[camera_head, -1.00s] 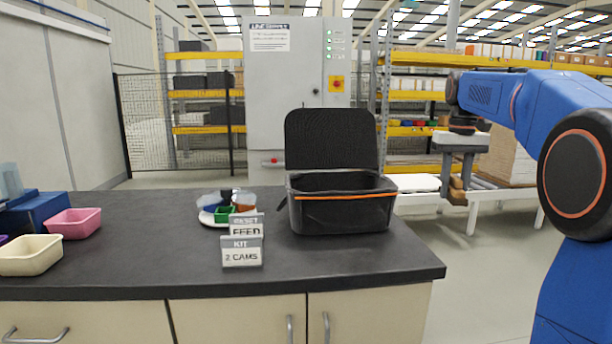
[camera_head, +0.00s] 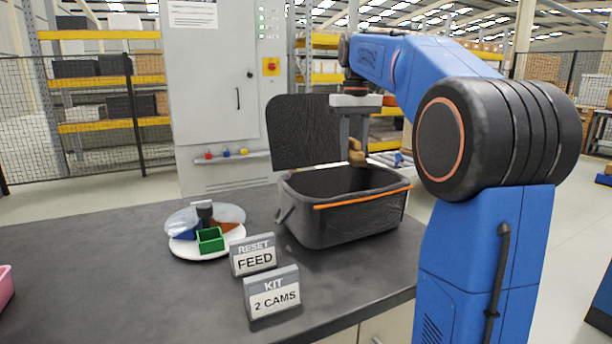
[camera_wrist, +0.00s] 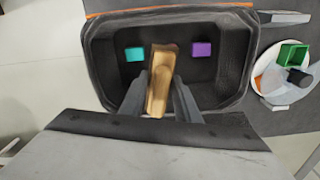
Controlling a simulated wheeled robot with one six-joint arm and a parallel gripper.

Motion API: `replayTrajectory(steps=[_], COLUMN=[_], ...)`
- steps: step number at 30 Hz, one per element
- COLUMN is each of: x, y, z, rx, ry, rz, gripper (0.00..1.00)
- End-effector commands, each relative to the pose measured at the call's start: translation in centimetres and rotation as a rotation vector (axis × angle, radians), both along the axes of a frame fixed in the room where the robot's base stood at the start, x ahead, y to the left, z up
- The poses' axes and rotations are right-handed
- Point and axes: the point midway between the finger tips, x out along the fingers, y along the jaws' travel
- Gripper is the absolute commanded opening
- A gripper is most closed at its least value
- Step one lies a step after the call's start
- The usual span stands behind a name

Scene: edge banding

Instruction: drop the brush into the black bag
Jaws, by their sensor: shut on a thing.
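The black bag (camera_head: 345,227) stands open on the dark counter, its lid (camera_head: 301,132) raised at the back and an orange strip along its front rim. In the wrist view the bag's rim (camera_wrist: 98,62) surrounds the view below my gripper. My gripper (camera_head: 357,152) is over the bag's opening, pointing down. It is shut on the brush, whose tan wooden part (camera_wrist: 160,80) shows between the fingers in the wrist view. A teal block (camera_wrist: 134,54) and a purple block (camera_wrist: 202,48) lie inside the bag, to either side of the brush.
A white round tray (camera_head: 186,249) with small coloured bins, including a green one (camera_head: 210,240), sits left of the bag. Signs reading RESET FEED (camera_head: 254,256) and KIT 2 CAMS (camera_head: 271,292) stand in front.

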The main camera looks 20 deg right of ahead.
Motion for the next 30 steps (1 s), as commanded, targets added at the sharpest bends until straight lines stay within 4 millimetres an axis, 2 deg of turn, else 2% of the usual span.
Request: replayTrajectory(steps=[5, 21, 30], x=[0.0, 0.0, 0.0], y=[0.0, 0.0, 0.0], z=[-0.5, -5.4, -6.0], rx=[0.000, 0.000, 0.000], ry=[0.000, 0.001, -0.001], rz=[0.000, 0.000, 0.000], gripper=[0.08, 0.08, 0.08])
